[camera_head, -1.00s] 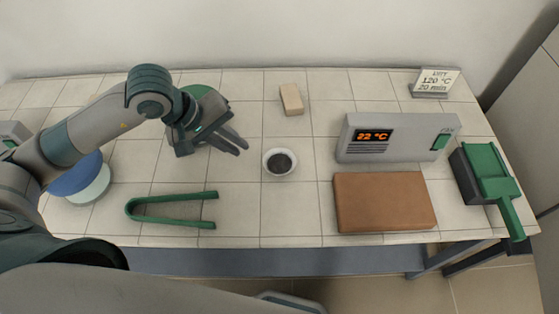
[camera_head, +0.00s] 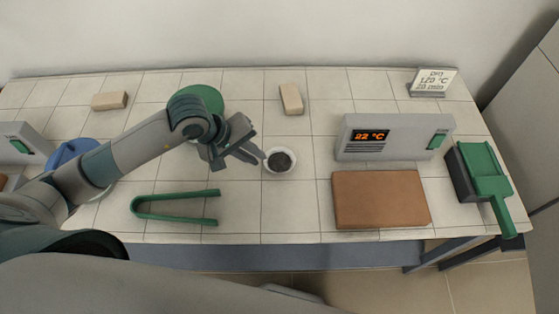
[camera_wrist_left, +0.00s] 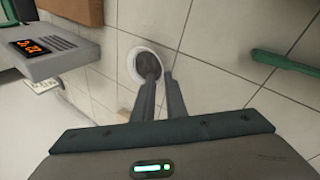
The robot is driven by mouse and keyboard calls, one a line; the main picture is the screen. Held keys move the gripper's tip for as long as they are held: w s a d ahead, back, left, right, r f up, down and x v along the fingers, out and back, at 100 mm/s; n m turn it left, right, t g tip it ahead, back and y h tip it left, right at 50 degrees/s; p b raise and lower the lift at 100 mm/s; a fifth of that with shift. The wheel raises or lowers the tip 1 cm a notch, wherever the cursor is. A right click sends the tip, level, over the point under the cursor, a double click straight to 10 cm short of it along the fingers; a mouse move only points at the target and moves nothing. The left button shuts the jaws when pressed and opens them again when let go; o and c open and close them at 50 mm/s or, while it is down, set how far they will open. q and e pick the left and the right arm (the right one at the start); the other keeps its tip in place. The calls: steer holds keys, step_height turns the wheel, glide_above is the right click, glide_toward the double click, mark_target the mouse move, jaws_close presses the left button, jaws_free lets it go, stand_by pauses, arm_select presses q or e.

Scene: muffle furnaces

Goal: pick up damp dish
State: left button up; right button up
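The dish (camera_head: 291,169) is a small round white bowl holding dark material, standing on the tiled bench top near the middle. It also shows in the left wrist view (camera_wrist_left: 131,67), just beyond the fingertips. My left gripper (camera_head: 259,158) is at the left side of the dish, its fingers pointing right toward the rim. In the left wrist view, the two fingers (camera_wrist_left: 159,79) are a little apart with nothing held, and one fingertip overlaps the near rim. I cannot tell whether it touches. My right gripper is not in view.
Green tongs (camera_head: 176,207) lie in front of my left arm. A green round thing (camera_head: 207,96) is behind it. A furnace controller (camera_head: 400,137) reading 22 °C and a brown block (camera_head: 380,199) stand right of the dish. A tan block (camera_head: 291,99) lies behind it.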

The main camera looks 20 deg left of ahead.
mark_target(280, 162)
arm_select(q)
steer(key=shift+w+d+f+p, duration=0.1)
steer(key=shift+d+f+p, duration=0.2)
steer(key=shift+f+p, duration=0.3)
steer(key=p+x, duration=0.1)
steer(key=x, duration=0.2)
steer(key=shift+a, duration=0.1)
steer(key=shift+w+f, duration=0.1)
steer(key=shift+f, duration=0.25)
steer(key=shift+c, duration=0.6)
jaws_close()
steer(key=shift+r, duration=0.15)
